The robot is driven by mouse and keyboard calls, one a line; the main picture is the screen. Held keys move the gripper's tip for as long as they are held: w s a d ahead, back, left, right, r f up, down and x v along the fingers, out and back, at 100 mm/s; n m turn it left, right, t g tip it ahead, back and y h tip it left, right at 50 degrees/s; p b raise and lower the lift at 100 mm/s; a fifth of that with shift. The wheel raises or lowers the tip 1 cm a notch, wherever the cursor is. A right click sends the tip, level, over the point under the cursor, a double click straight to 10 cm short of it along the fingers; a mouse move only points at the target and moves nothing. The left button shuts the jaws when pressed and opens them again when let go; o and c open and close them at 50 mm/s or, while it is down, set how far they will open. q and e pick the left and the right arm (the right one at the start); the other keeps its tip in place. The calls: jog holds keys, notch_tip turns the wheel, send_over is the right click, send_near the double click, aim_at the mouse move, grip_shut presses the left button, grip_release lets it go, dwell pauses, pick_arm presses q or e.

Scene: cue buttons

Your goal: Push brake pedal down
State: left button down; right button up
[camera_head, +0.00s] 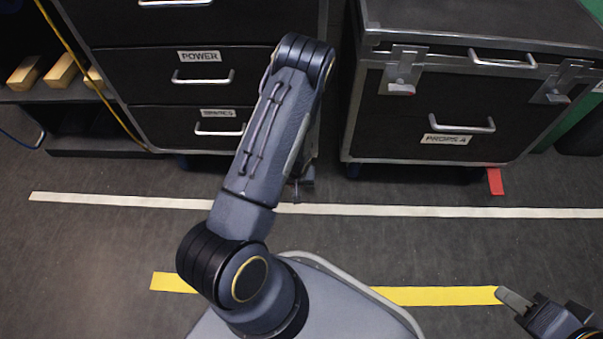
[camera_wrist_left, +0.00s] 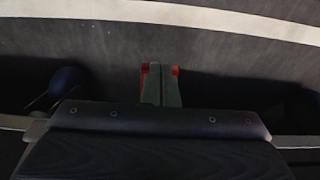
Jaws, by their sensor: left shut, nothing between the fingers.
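My left gripper (camera_wrist_left: 161,70) is shut and empty in the left wrist view, with its fingers side by side. Red patches of a pedal (camera_wrist_left: 144,78) show on both sides of the fingers, which cover its middle. I cannot tell whether they touch it or how far down it is. In the head view my left arm hides most of this spot. Another red pedal (camera_head: 495,181) sticks out on the floor below the right-hand case. My right gripper (camera_head: 514,300) is at the lower right, away from both; its jaw gap does not show clearly.
A dark drawer cabinet (camera_head: 150,88) labelled POWER stands behind my left arm. To its right is a case labelled PROPS A (camera_head: 400,115). A white floor line (camera_head: 400,210) and a yellow one (camera_head: 440,296) cross the clear floor in front. A shelf holds wooden blocks (camera_head: 60,71).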

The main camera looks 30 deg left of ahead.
pick_arm(q)
jog(key=shift+f+b, duration=0.35)
jog(key=shift+f, duration=0.3)
pick_arm(e)
jog(key=shift+f, duration=0.5)
